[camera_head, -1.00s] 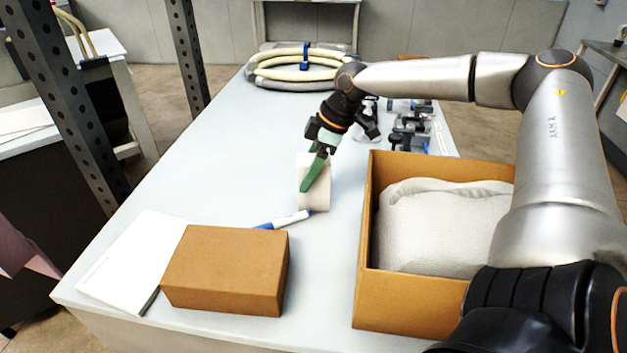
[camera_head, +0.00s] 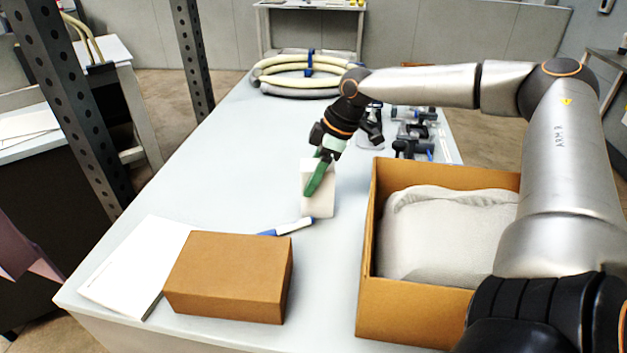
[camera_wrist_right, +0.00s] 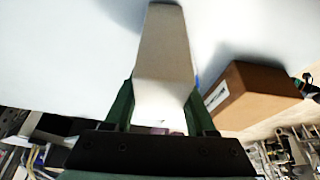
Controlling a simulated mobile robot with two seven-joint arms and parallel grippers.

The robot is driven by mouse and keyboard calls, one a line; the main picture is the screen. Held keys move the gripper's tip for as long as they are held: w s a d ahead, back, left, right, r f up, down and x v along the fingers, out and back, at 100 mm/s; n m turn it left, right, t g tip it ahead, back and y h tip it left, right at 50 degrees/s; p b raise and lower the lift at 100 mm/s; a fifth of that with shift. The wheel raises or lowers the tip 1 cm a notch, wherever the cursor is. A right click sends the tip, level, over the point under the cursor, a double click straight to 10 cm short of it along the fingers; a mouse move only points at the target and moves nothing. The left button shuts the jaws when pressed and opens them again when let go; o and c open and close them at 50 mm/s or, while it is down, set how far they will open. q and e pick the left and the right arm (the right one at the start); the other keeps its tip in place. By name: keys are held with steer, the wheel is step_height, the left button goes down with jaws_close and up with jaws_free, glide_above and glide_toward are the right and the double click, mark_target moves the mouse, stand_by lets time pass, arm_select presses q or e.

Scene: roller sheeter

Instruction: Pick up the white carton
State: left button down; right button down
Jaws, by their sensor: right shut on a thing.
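In the right wrist view the carton (camera_wrist_right: 165,50) runs lengthwise between the green fingers of my right gripper (camera_wrist_right: 160,108). I cannot tell whether the carton's base touches the table. My left gripper is not in view.
A closed brown box (camera_head: 228,277) and white papers (camera_head: 135,265) lie at the front left. An open cardboard box (camera_head: 368,265) holding a grey padded bag (camera_head: 445,235) stands to the right. The marker (camera_head: 293,227) lies between them. Coiled hoses (camera_head: 300,75) lie at the back.

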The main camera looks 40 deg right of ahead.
step_height(320, 180, up, 18)
steer(key=shift+p, duration=0.45)
